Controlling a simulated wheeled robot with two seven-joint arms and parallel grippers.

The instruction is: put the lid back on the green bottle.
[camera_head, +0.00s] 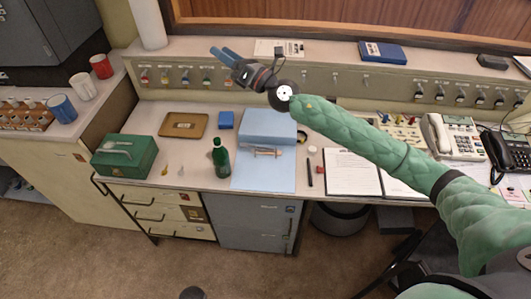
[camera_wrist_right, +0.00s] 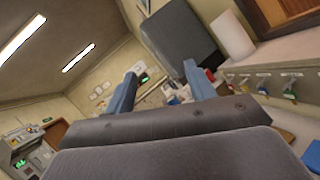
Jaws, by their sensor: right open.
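The green bottle (camera_head: 220,160) stands upright on the desk, at the left edge of a light blue mat. I cannot tell whether its top is bare. My right gripper (camera_head: 222,54) is open and empty, raised near the back panel, above and behind the bottle in the picture. Its two blue fingers stand apart in the right wrist view (camera_wrist_right: 160,88), pointing away from the desk. My left gripper is out of view.
The blue mat (camera_head: 262,181) holds a light blue box (camera_head: 268,124) and a syringe-like item (camera_head: 262,153). A green case (camera_head: 124,157) and a brown tray (camera_head: 184,125) stand left. A clipboard (camera_head: 350,172) and a white phone (camera_head: 452,138) are right. My right arm crosses above the desk.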

